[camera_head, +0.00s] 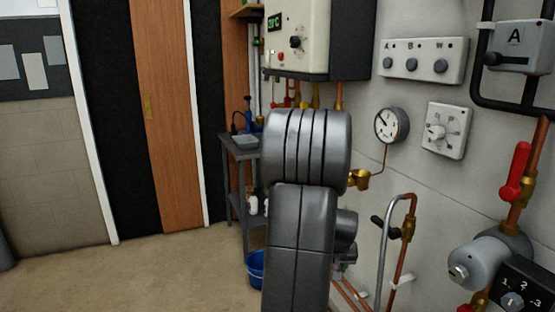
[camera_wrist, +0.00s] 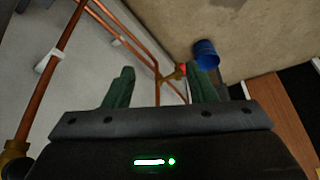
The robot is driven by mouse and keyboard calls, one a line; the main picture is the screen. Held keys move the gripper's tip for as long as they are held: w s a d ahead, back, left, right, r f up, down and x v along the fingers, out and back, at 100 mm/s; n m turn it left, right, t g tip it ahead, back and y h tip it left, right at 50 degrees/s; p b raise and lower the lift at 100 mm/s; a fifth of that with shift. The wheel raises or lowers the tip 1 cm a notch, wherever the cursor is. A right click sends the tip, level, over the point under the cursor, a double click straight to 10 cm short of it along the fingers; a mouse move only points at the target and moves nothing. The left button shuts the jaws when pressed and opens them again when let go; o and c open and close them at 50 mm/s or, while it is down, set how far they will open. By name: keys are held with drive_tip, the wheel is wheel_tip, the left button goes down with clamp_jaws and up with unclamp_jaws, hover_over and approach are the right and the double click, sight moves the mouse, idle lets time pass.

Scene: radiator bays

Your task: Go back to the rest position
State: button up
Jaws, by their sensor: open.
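My gripper (camera_wrist: 163,93) shows in the wrist view with its two green fingers spread apart. Nothing is between the fingers, so it is open and empty. Beyond it are copper pipes on the wall, a brass fitting with a red part, and the floor. In the head view my grey arm stands upright in the middle, and my gripper is hidden there.
The right wall carries a boiler (camera_head: 298,35), a pressure gauge (camera_head: 391,125), a dial box (camera_head: 445,130), a red lever (camera_head: 517,170) and a pump (camera_head: 478,262). A grey cart (camera_head: 240,150) and a blue bucket (camera_wrist: 206,54) stand behind my arm. The floor (camera_head: 150,270) at left is clear.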

drive_tip(key=w+a+r+p, duration=0.2)
drive_tip(key=a+r+p, duration=0.1)
drive_tip(key=a+p, duration=0.4)
drive_tip(key=w+a+r+n+p, duration=0.1)
drive_tip(key=a+r+p, duration=0.2)
drive_tip(key=a+p, duration=0.4)
drive_tip(key=shift+w+a, duration=0.35)
drive_tip(key=shift+a, duration=0.55)
drive_tip(key=shift+r, duration=0.1)
